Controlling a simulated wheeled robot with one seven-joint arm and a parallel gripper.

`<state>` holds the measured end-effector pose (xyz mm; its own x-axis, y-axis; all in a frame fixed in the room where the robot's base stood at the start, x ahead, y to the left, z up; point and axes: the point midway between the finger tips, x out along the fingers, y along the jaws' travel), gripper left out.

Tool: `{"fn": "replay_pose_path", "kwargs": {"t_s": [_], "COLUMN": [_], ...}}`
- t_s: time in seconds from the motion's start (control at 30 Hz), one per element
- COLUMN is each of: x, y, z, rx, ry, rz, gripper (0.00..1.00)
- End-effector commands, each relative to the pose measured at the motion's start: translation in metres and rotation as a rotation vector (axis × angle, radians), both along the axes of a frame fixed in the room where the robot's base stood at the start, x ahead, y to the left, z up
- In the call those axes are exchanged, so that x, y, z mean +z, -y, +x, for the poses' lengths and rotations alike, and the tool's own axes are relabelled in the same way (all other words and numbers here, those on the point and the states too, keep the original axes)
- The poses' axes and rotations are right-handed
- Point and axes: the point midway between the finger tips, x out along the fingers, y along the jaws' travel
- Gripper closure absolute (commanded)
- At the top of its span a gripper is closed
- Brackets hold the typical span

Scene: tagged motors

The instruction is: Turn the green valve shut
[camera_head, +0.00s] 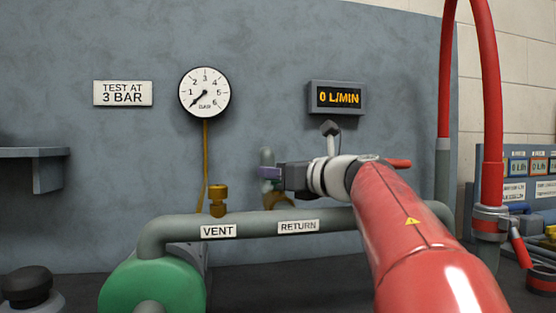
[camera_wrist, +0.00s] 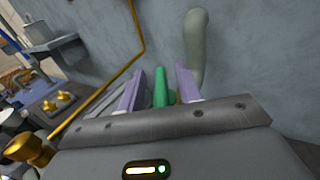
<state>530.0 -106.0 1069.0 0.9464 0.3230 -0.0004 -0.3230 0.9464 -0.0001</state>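The green valve shows in the wrist view as a narrow green handle (camera_wrist: 160,88) standing between the two purple fingers of my gripper (camera_wrist: 160,88). A gap shows on both sides of the handle, so the fingers are open around it and not visibly touching it. The green handle cannot be made out there; my gripper and arm cover that area.
The pipe (camera_head: 260,223) carries VENT and RETURN labels, with a brass fitting (camera_head: 218,199) on top. The gauge (camera_head: 204,92) needle points low left, near zero. The display (camera_head: 337,97) reads 0 L/MIN. A red hose (camera_head: 491,110) stands at the right; a green motor-like body (camera_head: 155,287) is at the front.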

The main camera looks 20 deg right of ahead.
Motion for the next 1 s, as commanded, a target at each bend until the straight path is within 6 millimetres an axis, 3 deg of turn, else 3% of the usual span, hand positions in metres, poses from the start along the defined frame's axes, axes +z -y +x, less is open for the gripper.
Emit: {"fn": "replay_pose_path", "kwargs": {"t_s": [0.27, 0.8, 1.0], "x": [0.018, 0.150, 0.171], "y": [0.000, 0.000, 0.000], "z": [0.000, 0.001, 0.001], "rx": [0.000, 0.000, 0.000], "ry": [0.003, 0.002, 0.002], "rz": [-0.001, -0.003, -0.003], "gripper": [0.66, 0.66, 0.66]}}
